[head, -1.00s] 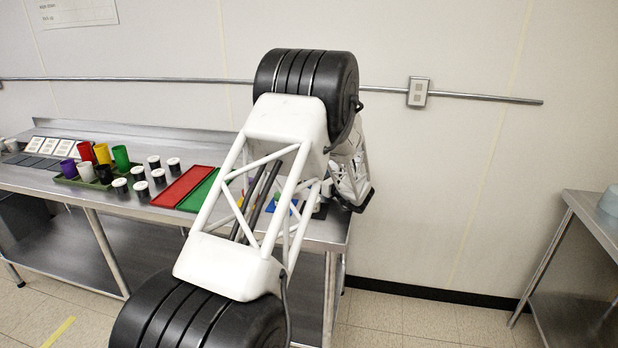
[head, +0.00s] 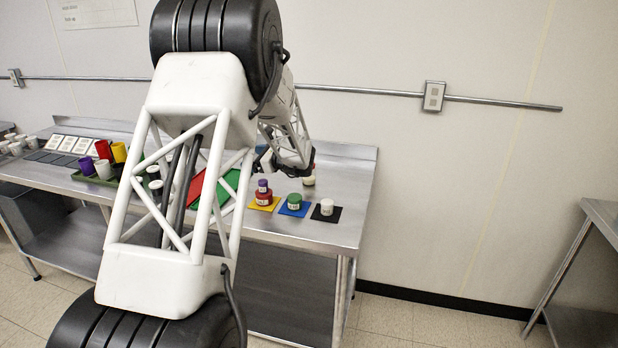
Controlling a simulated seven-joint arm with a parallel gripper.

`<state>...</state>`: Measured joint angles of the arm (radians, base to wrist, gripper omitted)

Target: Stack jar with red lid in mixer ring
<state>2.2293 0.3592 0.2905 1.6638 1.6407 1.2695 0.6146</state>
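A round red piece (head: 264,199) sits on a yellow mat (head: 275,207) in the head view, with a small purple-topped jar (head: 263,186) on top of it. I cannot tell whether the red piece is the jar with the red lid. No mixer ring can be made out. My gripper (head: 287,172) is at the end of my arm, above the table behind the mats, seen small and dark. Its fingers are not clear. A pale jar (head: 309,179) shows just beside it; I cannot tell whether it is held.
A green-topped jar (head: 294,201) stands on a blue mat (head: 302,211), and a white jar (head: 327,206) on a black mat (head: 334,218). My arm covers part of the red tray (head: 196,187) and green tray (head: 231,181). Coloured cups (head: 103,149) stand at left.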

